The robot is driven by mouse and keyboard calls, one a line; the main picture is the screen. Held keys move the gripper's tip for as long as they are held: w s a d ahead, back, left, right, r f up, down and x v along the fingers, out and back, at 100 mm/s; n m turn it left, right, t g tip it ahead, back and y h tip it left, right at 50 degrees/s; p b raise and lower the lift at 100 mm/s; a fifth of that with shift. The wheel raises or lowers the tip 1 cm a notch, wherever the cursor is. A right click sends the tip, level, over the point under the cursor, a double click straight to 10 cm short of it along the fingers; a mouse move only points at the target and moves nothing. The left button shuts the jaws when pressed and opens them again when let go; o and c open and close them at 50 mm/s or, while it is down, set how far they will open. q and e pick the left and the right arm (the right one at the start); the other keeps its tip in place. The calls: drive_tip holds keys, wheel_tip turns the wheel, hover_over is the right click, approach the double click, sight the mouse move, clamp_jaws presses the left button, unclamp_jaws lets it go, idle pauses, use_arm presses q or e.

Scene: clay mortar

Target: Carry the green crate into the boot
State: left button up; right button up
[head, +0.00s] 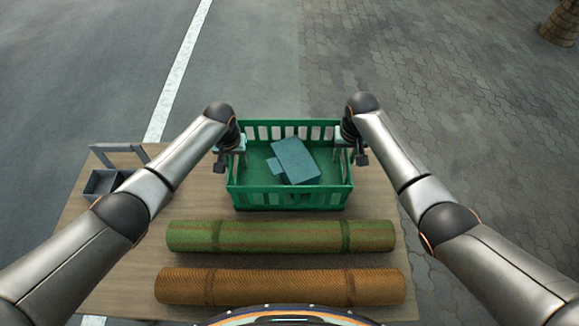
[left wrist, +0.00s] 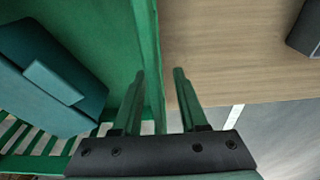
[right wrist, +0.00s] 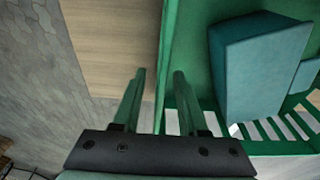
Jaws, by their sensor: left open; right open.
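The green crate (head: 290,198) stands upright on the wooden table, with slatted walls and a teal box (head: 296,160) lying inside it. My left gripper (head: 232,150) is at the crate's left wall. In the left wrist view its open fingers (left wrist: 158,75) sit on either side of the crate's wall (left wrist: 151,50). My right gripper (head: 349,150) is at the right wall. In the right wrist view its open fingers (right wrist: 159,75) straddle that wall (right wrist: 168,45). I cannot tell whether any finger touches the crate. No boot is in view.
A green roll (head: 280,236) and a brown roll (head: 280,287) lie on the table (head: 145,235) in front of the crate. A small grey open box (head: 103,183) stands at the table's left edge. Pavement lies beyond the table. A round woven-looking object (head: 562,22) stands at the far right.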

use_arm(q)
clamp_jaws()
use_arm(e)
clamp_jaws()
idle(1.1)
use_arm(q)
drive_tip(key=shift+r, duration=0.1)
use_arm(e)
drive_tip(key=shift+r, duration=0.1)
